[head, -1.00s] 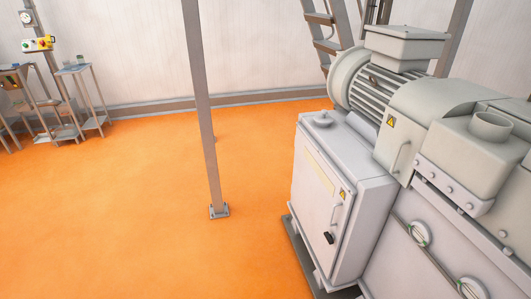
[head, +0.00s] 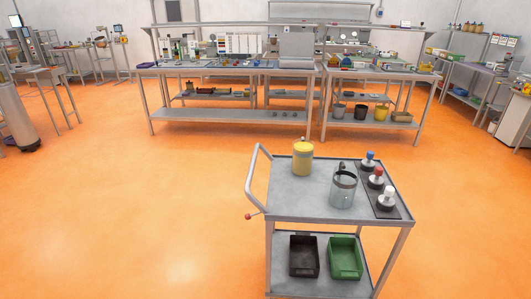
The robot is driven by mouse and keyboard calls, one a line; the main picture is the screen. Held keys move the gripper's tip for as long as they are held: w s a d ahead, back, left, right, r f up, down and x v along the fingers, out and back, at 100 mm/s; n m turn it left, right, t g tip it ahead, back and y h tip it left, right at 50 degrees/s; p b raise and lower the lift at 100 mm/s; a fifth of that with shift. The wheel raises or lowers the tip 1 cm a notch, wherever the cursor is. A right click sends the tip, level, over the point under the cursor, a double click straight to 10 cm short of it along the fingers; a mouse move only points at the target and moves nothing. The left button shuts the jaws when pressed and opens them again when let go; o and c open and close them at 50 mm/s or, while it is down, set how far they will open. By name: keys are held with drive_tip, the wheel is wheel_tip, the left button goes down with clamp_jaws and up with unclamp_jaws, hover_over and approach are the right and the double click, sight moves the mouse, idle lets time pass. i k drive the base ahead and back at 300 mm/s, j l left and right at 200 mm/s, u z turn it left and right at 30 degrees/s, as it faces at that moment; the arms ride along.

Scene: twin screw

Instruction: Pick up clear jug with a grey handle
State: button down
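A clear jug with a grey handle (head: 343,191) stands upright on the top shelf of a grey metal cart (head: 283,207), right of the middle of the head view. Its dark grey handle shows at its upper rim. A yellow container (head: 303,160) with a grey band stands behind it to the left. My gripper is not in view, so its state does not show.
A dark strip on the cart holds items with blue (head: 368,160), red (head: 377,176) and white (head: 387,198) tops, right of the jug. Black (head: 304,257) and green (head: 346,258) bins sit below. Long workbenches (head: 237,71) stand behind. Orange floor is open at left.

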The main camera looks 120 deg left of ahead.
sight(302, 154)
drive_tip(key=u, duration=3.4)
drive_tip(key=z, duration=0.45)
drive_tip(key=i+j+z, duration=0.3)
drive_tip(key=j+z, duration=0.35)
drive_tip(key=i+j+z, duration=0.1)
drive_tip(key=j+z, duration=0.2)
drive_tip(key=j, duration=0.2)
drive_tip(key=i+j+z, duration=0.2)
drive_tip(key=j, duration=1.2)
drive_tip(key=j+z, duration=0.25)
drive_tip(key=j, duration=2.55)
